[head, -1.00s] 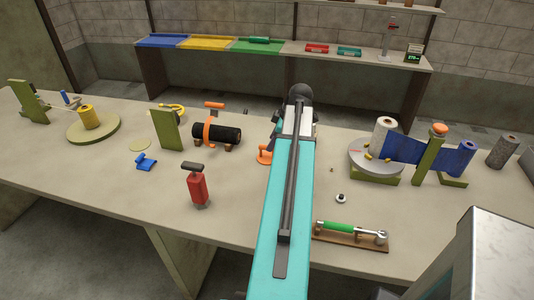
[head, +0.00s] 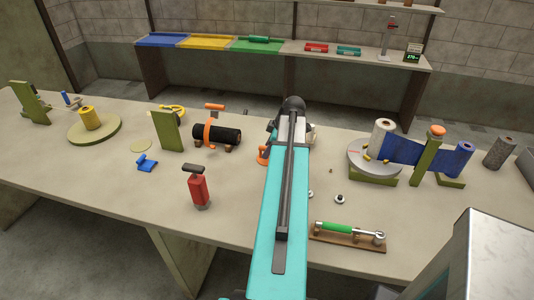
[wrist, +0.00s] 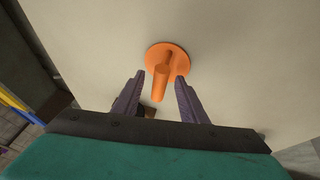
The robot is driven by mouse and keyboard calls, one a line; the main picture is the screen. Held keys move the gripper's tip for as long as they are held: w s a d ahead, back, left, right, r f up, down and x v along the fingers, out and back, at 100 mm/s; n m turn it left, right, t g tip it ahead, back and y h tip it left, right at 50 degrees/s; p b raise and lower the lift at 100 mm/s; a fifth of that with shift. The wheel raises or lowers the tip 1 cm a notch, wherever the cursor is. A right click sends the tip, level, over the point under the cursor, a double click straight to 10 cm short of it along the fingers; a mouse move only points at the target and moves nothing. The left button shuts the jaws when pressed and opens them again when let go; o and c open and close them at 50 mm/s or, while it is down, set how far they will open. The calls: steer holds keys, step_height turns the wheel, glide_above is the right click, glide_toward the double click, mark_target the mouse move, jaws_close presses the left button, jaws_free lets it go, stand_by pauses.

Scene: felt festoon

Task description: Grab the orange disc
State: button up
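The orange disc (wrist: 167,58) lies flat on the bench in the wrist view, with an orange post or handle standing up from it toward the camera. In the head view the disc (head: 262,160) shows just left of my arm, which hides part of it. My gripper (wrist: 160,78) is open. Its two dark fingers point at the disc, one on each side of the post, with visible gaps. I cannot tell how far above the disc the fingertips are. The fingers are hidden behind my arm in the head view.
A black roll with an orange strap (head: 218,133) stands left of the disc. A red bottle-like object (head: 198,188) is nearer the front. A green-handled tool on a wooden board (head: 347,234) and a small nut (head: 339,199) lie to the right. The bench around the disc is mostly clear.

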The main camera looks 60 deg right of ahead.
steer(key=shift+w+f, duration=0.25)
steer(key=shift+f, duration=0.35)
jaws_close()
